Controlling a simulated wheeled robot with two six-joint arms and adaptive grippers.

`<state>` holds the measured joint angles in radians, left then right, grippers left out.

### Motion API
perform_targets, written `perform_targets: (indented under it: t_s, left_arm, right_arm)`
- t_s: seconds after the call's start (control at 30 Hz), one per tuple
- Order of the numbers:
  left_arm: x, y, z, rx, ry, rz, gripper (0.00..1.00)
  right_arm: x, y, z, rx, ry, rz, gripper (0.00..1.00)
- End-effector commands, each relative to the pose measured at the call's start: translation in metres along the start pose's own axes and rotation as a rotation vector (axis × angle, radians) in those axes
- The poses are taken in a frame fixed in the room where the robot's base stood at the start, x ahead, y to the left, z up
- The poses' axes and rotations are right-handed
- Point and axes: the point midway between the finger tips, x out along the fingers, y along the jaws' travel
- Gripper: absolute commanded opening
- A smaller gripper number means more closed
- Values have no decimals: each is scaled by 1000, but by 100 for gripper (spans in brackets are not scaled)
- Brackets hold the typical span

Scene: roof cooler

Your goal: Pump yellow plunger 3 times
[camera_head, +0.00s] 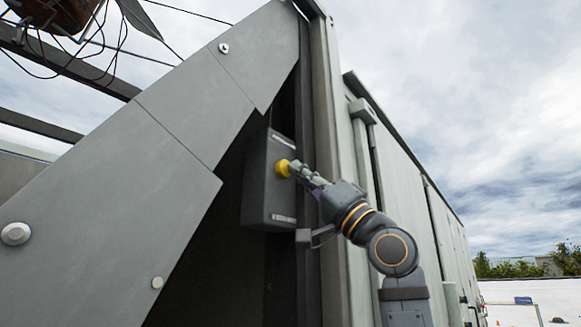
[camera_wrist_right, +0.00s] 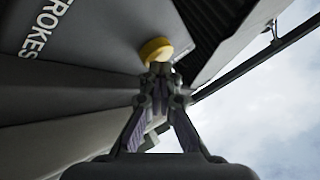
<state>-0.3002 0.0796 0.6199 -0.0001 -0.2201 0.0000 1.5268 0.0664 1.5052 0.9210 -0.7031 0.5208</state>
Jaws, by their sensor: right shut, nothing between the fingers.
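The yellow plunger (camera_head: 283,168) is a round knob on the front of a dark grey box (camera_head: 262,200) inside the recess of the grey housing. My right gripper (camera_head: 293,168) is shut and empty, its fingertips at the plunger's right side in the head view. In the right wrist view the plunger (camera_wrist_right: 156,49) shows just beyond the closed fingertips (camera_wrist_right: 160,68). The tips look very close to it or touching; I cannot tell which. The white letters "ROKES" show on the box in that view. My left gripper is not in view.
A slanted grey panel (camera_head: 110,200) with bolts flanks the recess on the left. A vertical metal post (camera_head: 328,120) and a long ribbed wall (camera_head: 400,170) stand on the right. Loose cables (camera_head: 95,45) hang at the upper left. Open sky lies to the right.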

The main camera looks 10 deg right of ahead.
Motion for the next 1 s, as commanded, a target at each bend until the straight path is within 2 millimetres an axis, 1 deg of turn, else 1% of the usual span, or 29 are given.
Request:
perform_targets:
  t_s: [0.2,0.53,0.7,0.9,1.0]
  left_arm:
    - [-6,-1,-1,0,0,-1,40]
    - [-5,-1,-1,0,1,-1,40]
    - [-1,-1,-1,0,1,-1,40]
    - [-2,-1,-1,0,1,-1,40]
    - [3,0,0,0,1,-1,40]
  right_arm:
    - [8,5,5,3,-2,1,0]
    - [8,6,7,2,-2,2,0]
    - [3,6,6,2,-3,3,0]
    - [3,6,6,3,-3,4,0]
    - [-3,3,3,0,-2,4,0]
